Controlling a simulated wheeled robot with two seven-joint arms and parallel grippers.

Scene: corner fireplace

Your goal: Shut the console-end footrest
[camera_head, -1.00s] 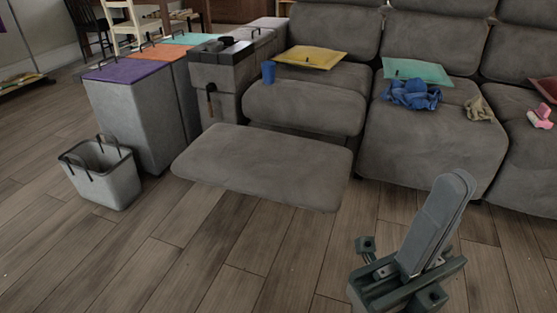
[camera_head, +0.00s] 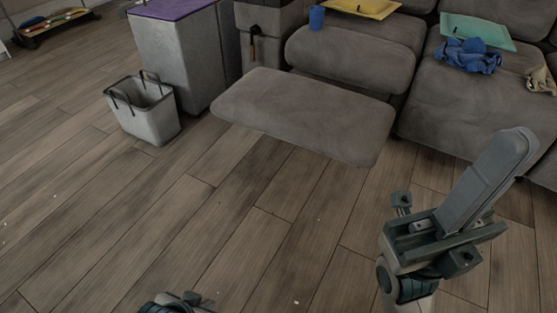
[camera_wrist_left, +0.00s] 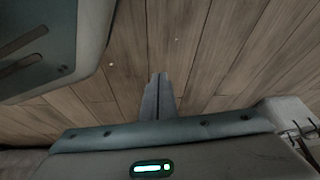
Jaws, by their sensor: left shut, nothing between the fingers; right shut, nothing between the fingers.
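The console-end footrest (camera_head: 305,115) is a grey padded panel, swung out flat in front of the sofa seat beside the console (camera_head: 268,22). A gap shows between it and the seat front. A brown-handled lever (camera_head: 254,40) hangs on the console's front. My right gripper (camera_head: 515,145) is shut and empty, right of the footrest and apart from it. My left gripper (camera_head: 190,300) shows only partly at the bottom edge, well in front of the footrest. In the left wrist view its fingers (camera_wrist_left: 158,92) are shut and empty over the floor.
A grey basket (camera_head: 148,118) with dark handles stands on the floor left of the footrest, by a grey bin with a purple lid (camera_head: 176,8). A blue cup (camera_head: 316,17) stands beside the seat. The wooden floor in front is clear.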

